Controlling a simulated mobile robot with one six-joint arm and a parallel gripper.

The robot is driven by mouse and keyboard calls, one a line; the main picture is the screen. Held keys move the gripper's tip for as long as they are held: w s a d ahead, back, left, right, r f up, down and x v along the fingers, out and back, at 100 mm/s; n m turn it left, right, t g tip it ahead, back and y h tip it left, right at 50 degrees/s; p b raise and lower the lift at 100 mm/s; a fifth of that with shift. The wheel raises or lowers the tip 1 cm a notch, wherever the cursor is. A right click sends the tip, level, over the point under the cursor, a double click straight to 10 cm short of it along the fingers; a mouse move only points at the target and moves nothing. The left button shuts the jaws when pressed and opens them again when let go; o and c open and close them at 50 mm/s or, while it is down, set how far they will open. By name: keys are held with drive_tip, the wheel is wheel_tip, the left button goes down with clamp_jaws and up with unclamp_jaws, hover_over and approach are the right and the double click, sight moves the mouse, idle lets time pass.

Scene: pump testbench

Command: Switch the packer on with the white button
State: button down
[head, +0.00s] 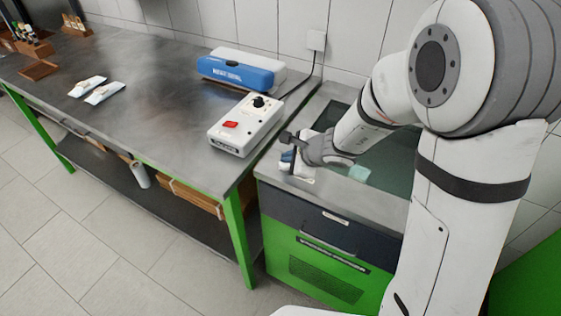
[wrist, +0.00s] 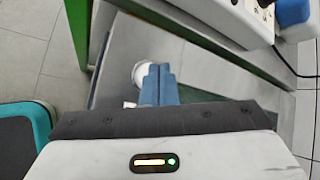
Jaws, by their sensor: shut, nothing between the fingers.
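My gripper (head: 287,158) is shut and empty, above the left part of the packer's counter in the head view. Its blue fingers (wrist: 158,85) lie together in the wrist view, with nothing between them. I take the packer to be the green and dark cabinet (head: 322,240) with a grey top and a dark glass panel (head: 392,150). My gripper and arm cover part of that top. I cannot make out a white button in either view. Whether the fingertips touch anything is unclear.
A white control box (head: 233,142) with a red switch and black knob sits on the steel table (head: 150,75), left of my gripper; it also shows in the wrist view (wrist: 235,15). A blue and white device (head: 235,72) stands behind it. White packets (head: 104,93) lie farther left.

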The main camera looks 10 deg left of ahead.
sight(288, 165)
drive_tip(key=shift+f, duration=0.2)
drive_tip(key=shift+r, duration=0.1)
drive_tip(key=shift+r+p, duration=0.35)
drive_tip(key=shift+r, duration=0.45)
wheel_tip(288, 165, up, 6)
drive_tip(key=p, duration=0.4)
idle(0.4)
